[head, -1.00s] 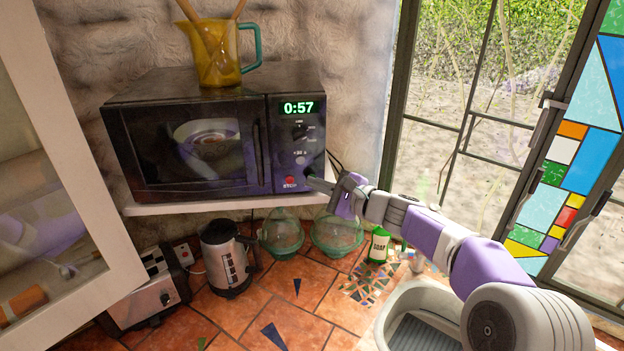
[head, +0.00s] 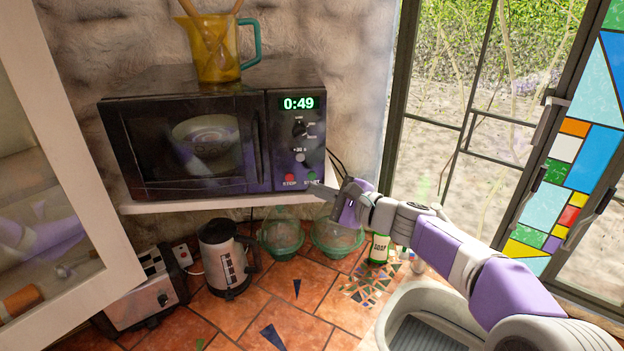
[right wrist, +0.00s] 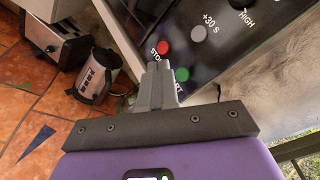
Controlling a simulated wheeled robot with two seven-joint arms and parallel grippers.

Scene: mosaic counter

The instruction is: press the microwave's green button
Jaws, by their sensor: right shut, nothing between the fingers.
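The black microwave (head: 185,150) sits on a white shelf with its door shut. Its display (head: 299,104) reads 0:49 in green. The green button (head: 311,177), labelled START, is at the panel's lower right, beside the red STOP button (head: 290,177). In the right wrist view the green button (right wrist: 182,74) is just right of my fingertips, and the red button (right wrist: 163,47) lies beyond them. My right gripper (head: 318,189) is shut and empty, its tips just below and right of the green button in the head view. Both buttons are uncovered. Whether the tips touch the panel is unclear.
A yellow jug (head: 215,55) with wooden utensils stands on the microwave. Below the shelf (head: 200,206) are a toaster (head: 143,290), a kettle (head: 226,262), glass bowls and a green bottle (head: 379,248). A sink (head: 400,305) lies under my right arm.

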